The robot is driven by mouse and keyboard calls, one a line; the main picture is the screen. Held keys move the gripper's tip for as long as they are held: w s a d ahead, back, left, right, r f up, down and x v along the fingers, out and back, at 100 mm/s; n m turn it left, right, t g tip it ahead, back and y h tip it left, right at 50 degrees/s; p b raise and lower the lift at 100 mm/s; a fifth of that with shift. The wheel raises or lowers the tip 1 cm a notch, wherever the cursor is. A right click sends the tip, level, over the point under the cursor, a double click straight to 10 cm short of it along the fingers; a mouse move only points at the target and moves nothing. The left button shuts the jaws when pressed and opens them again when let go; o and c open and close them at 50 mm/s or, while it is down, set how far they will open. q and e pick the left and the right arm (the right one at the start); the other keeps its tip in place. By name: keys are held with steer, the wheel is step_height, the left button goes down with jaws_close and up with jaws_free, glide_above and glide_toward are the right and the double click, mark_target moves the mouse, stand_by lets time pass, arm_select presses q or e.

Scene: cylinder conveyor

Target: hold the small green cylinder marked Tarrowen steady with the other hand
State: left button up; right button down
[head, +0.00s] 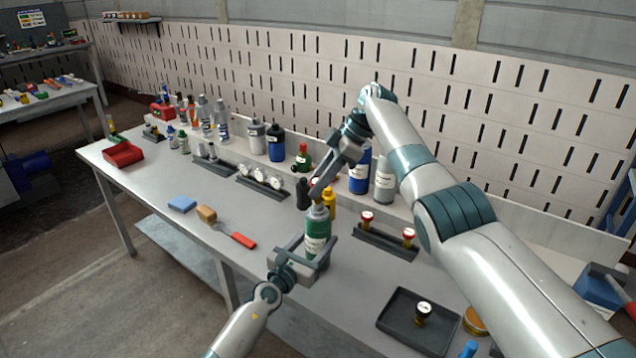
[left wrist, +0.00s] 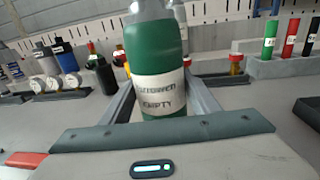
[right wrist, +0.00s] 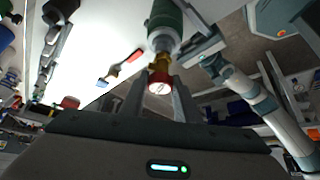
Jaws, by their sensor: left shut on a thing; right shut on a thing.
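The small green cylinder (head: 317,228) stands upright near the table's front edge, with a grey shoulder and a white label. In the left wrist view the label on the green cylinder (left wrist: 155,50) ends in "EMPTY"; the name above is blurred. My left gripper (head: 316,252) is shut around its lower body from the front. My right gripper (head: 319,188) comes from above and is shut on a brass fitting with a red cap (right wrist: 159,82) at the cylinder's top. Whether the fitting is seated on the neck, I cannot tell.
A black holder (head: 385,243) with two red-topped fittings stands right of the cylinder. A dark tray (head: 402,325) with a gauge lies at front right. Bottles stand close behind.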

steer(key=shift+f+m, duration=0.1)
steer(key=shift+m, duration=0.2)
steer(key=shift+m+t, duration=0.9)
steer(key=shift+m, duration=0.2)
steer(key=shift+m+t+h, duration=0.3)
steer(key=shift+m+t, duration=0.4)
steer(key=shift+m, duration=0.8)
steer(key=shift+m, duration=0.3)
steer(key=shift+m+t, duration=0.3)
steer(key=m+t+h, duration=0.1)
steer(key=m, duration=0.1)
steer(key=m+t+h, duration=0.1)
steer(key=m, duration=0.1)
steer(key=shift+m, duration=0.4)
steer(key=shift+h, duration=0.3)
